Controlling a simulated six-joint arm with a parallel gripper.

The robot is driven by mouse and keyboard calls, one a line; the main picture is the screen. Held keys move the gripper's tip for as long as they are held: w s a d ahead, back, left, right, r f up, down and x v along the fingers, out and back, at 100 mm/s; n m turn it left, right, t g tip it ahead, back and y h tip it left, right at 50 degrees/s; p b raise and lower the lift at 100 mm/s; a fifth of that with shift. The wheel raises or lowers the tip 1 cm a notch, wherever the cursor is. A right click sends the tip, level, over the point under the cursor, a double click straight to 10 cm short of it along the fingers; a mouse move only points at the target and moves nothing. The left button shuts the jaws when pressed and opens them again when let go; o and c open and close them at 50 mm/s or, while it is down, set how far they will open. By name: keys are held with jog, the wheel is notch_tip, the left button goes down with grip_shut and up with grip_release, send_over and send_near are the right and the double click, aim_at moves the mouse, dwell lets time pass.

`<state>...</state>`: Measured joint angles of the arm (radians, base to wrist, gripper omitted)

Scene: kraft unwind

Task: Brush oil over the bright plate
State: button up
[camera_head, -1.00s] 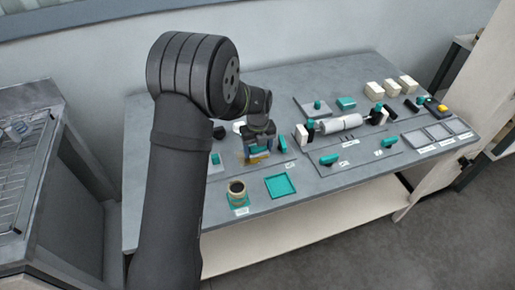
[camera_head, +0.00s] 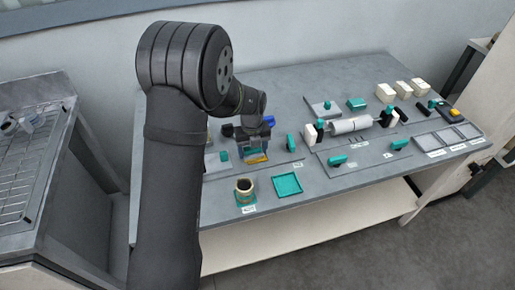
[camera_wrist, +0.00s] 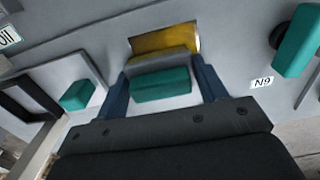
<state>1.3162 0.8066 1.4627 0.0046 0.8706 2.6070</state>
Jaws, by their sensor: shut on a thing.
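My gripper (camera_wrist: 165,75) is shut on a brush with a teal handle (camera_wrist: 160,85) and a grey strip (camera_wrist: 162,62) along its far edge. In the wrist view the bright plate (camera_wrist: 170,40) lies just beyond the brush. Its visible part is mostly golden yellow, with paler ends. The brush overlaps the plate's near edge; I cannot tell whether they touch. In the head view my gripper (camera_head: 254,146) is low over the table, with a yellow edge of the plate (camera_head: 257,159) showing below it. The arm hides part of that area.
A dark-mouthed cup (camera_head: 245,184) on a teal base and a shallow teal tray (camera_head: 287,185) stand near the table's front edge. A white roller (camera_head: 350,125) and teal knobs lie to the right. In the wrist view a teal handle (camera_wrist: 298,40) stands right of the plate.

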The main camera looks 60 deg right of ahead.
jog(key=shift+w+a, duration=0.95)
jog(key=shift+w, duration=0.05)
jog(key=shift+w+d, duration=0.4)
jog(key=shift+d, duration=0.1)
jog(key=shift+s+d, duration=1)
jog(key=shift+d, duration=0.05)
jog(key=shift+s+d, duration=1.55)
jog(key=shift+s, duration=0.25)
jog(key=shift+w+a, duration=0.1)
jog(key=shift+w, duration=0.05)
